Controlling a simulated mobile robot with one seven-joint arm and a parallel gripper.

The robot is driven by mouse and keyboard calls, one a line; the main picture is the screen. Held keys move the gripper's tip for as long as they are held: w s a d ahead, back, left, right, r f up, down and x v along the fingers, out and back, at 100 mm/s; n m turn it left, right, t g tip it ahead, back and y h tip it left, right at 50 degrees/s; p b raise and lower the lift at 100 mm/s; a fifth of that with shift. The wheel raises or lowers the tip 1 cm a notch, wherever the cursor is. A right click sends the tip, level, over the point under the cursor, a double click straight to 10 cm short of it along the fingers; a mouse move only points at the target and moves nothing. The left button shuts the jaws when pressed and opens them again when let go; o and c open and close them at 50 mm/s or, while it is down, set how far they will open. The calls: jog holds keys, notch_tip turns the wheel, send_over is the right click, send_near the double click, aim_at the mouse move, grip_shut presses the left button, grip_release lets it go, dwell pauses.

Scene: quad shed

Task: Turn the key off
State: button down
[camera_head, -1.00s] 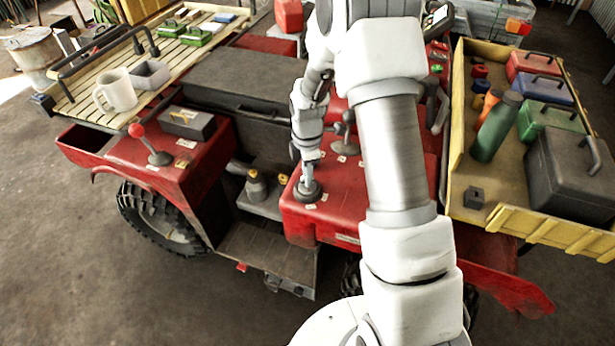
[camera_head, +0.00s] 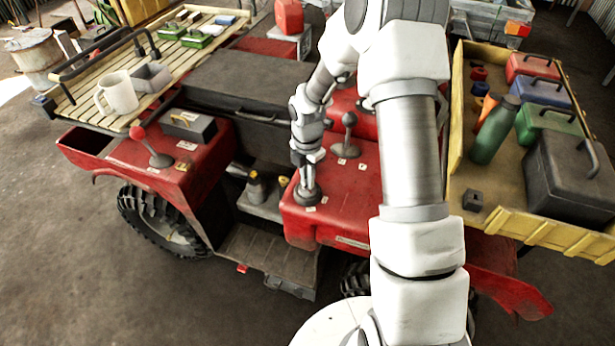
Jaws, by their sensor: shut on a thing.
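A round dark key switch (camera_head: 307,197) sits on the red body panel of the quad, near its front left corner. Small white labels lie on the panel around it. My gripper (camera_head: 305,182) points down onto the switch from above and is shut on the key. The key itself is hidden between the fingers, so its turned position cannot be told.
A black-knobbed lever (camera_head: 347,137) stands behind the gripper on the red panel. A red-knobbed lever (camera_head: 149,146) stands on the left fender. A yellow cargo bed (camera_head: 492,206) with toolboxes and a green bottle (camera_head: 494,131) is at right. A slatted rack (camera_head: 78,107) holds a mug at left.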

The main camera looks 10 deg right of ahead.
jog(key=n+p, duration=0.1)
jog(key=n, duration=0.1)
jog(key=shift+r+n, duration=0.1)
jog(key=shift+n, duration=0.2)
jog(key=shift+n+p, duration=0.65)
jog(key=shift+n, duration=0.45)
jog(key=c, duration=0.9)
grip_release()
notch_tip(320, 180, up, 8)
jog(key=p, duration=0.6)
jog(key=shift+p, duration=0.35)
